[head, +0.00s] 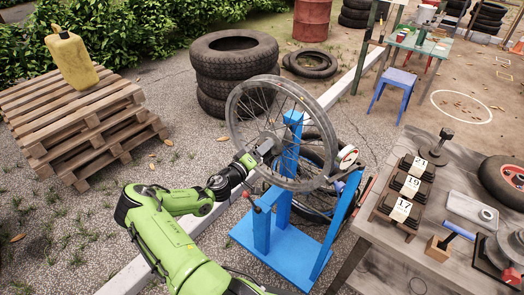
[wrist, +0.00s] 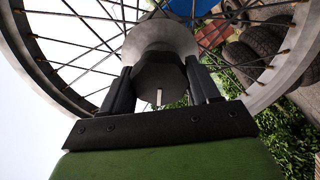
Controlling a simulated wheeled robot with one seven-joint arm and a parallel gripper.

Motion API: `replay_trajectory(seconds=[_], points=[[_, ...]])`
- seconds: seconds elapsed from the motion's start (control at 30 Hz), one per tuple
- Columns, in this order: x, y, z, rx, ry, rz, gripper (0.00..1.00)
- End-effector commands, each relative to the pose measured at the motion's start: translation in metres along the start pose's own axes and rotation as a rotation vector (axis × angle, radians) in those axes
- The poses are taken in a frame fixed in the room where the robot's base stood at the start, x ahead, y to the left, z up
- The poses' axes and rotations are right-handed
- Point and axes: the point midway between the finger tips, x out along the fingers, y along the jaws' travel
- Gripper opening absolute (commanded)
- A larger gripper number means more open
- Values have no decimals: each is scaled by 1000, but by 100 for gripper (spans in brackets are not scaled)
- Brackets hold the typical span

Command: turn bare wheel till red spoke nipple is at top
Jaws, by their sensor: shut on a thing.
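The bare wheel (head: 233,122), a grey rim with thin spokes and no tyre, stands upright in the blue stand (head: 289,247). My gripper (head: 264,149) is at the near side of the wheel's hub. In the wrist view, my gripper's two dark fingers (wrist: 160,82) are shut on a dark faceted hub piece (wrist: 158,72) with a pale pin at its middle. The pale hub flange lies just behind it, and the rim (wrist: 28,62) curves around on both sides.
The workbench (head: 402,250) with numbered dark blocks (head: 410,187) is close on the right. Stacked tyres (head: 235,60) stand behind, and pallets (head: 75,115) with a yellow can (head: 72,58) are left.

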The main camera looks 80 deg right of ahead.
Motion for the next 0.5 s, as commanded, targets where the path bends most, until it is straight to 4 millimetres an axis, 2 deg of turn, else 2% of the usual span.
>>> replay_trajectory(seconds=[0.13, 0.17, 0.2, 0.3, 0.5], points=[[0, 2, -6, 4, 14, 3, 6], [0, 2, -6, 4, 14, 3, 65], [0, 1, -5, 4, 14, 2, 72], [0, 1, -4, 4, 11, 2, 86], [0, 1, -2, 3, 6, 1, 86]])
